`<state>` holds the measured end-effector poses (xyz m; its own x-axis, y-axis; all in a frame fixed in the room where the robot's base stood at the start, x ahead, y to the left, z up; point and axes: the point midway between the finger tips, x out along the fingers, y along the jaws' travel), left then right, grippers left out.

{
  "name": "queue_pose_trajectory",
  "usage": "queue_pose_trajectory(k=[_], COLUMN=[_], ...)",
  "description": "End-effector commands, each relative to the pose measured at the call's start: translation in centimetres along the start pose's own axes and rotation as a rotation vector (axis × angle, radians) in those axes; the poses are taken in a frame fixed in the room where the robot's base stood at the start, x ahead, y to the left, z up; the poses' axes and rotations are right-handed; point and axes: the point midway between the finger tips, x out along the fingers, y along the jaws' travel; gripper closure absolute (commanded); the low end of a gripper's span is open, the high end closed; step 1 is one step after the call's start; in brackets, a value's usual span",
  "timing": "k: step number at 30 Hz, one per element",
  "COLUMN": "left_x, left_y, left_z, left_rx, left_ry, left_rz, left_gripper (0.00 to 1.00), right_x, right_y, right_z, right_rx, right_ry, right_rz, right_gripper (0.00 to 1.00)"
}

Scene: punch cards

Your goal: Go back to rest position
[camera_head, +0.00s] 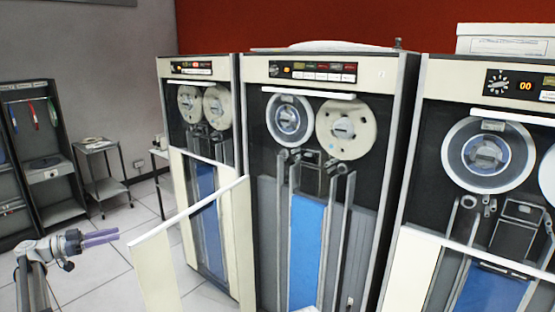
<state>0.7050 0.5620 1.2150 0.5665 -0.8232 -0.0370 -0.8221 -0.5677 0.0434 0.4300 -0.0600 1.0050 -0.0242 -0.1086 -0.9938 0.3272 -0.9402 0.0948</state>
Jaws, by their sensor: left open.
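My left gripper (112,237) is at the lower left, with its purple-grey fingers pointing right. It is open, and I see nothing between the fingers. Its arm rises from the bottom left edge. The fingertips are to the left of a cream panel with a white top rail (190,211), apart from it in the picture. My right gripper is not in view. No punch cards are plainly visible.
Tall tape cabinets stand at left (196,68), middle (375,72) and right (447,85), with reels and blue strips. A dark rack (60,213) and small side table (96,147) stand back left. Tiled floor (95,270) shows around my left arm.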

Motion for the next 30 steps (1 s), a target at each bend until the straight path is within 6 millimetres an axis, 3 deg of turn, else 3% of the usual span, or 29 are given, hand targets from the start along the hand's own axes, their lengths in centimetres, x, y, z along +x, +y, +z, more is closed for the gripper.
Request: queue_pose_trajectory(k=[8,14,17,20,24,30], left_x=[4.8,10.4,14.0,18.4,24.3,29.7], left_y=[2.2,5.4,8.0,11.8,18.8,30.3], left_z=[2.4,5.5,7.7,10.8,15.9,23.5], left_rx=[-0.087,-0.193,-0.263,-0.351,-0.476,-0.597], left_ry=[-0.081,-0.196,-0.282,-0.405,-0.629,-0.994], left_rz=[0.045,0.093,0.121,0.148,0.161,0.088], left_gripper=[0.59,0.59,0.59,0.59,0.59,0.59], right_x=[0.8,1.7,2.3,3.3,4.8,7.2], right_y=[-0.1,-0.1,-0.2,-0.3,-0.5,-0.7], right_z=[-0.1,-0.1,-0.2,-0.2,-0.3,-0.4], right_rx=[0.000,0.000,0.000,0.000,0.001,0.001], right_ry=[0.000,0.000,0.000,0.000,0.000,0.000], right_rz=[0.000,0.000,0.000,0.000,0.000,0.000], right_gripper=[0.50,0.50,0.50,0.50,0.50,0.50])
